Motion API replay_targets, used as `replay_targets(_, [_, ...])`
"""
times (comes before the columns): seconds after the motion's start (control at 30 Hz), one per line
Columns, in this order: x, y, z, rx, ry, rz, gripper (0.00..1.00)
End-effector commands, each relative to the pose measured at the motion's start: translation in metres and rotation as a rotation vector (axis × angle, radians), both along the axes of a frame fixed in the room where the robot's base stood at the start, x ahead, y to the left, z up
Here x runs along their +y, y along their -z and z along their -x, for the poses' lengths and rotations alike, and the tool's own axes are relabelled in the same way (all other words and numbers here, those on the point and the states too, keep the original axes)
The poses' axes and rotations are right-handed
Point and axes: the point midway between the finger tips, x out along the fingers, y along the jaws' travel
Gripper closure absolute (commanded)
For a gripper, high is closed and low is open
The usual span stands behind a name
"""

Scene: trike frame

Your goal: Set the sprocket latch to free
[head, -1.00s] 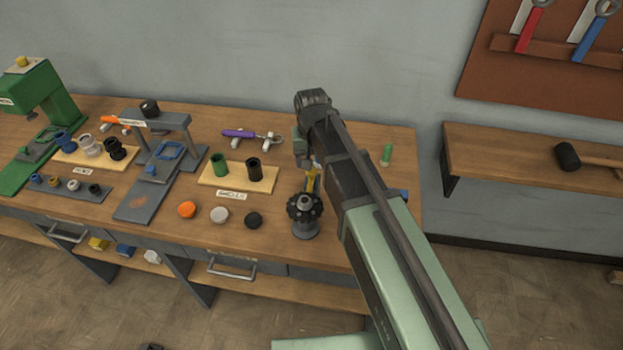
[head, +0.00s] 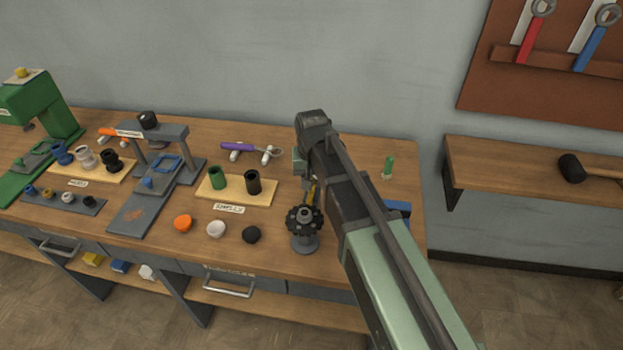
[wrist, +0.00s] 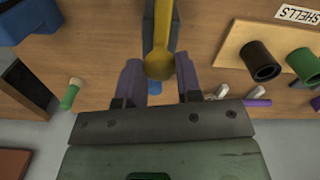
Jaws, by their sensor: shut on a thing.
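A black toothed sprocket (head: 305,219) sits on a grey stand near the front right of the bench. Behind it rises a yellow latch lever (head: 311,190), mostly covered by my arm in the head view. In the wrist view the yellow lever (wrist: 161,25) comes down from the top edge and ends in a round knob between my two purple-grey fingers. My gripper (wrist: 158,72) is shut on this lever, though the exact contact is hard to see. The latch's marked positions are not visible.
A board with a green shell (head: 218,177) and a black shell (head: 253,181) stands left of the lever. Orange, white and black caps (head: 251,235) lie in front. A small green piece (head: 388,167) stands to the right. A grey press frame (head: 150,190) is farther left.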

Motion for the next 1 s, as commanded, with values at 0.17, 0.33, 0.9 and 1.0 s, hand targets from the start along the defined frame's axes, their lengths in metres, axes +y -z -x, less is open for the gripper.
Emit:
replay_targets(0.17, [-0.004, 0.0, -0.017, 0.0, 0.001, 0.0, 1.0])
replay_targets(0.33, [-0.004, 0.0, -0.017, -0.003, 0.001, 0.0, 1.0])
replay_targets(0.9, [-0.004, -0.007, -0.016, -0.001, 0.0, 0.0, 0.42])
replay_targets(1.0, [-0.004, -0.022, -0.016, -0.001, 0.0, 0.0, 0.42])
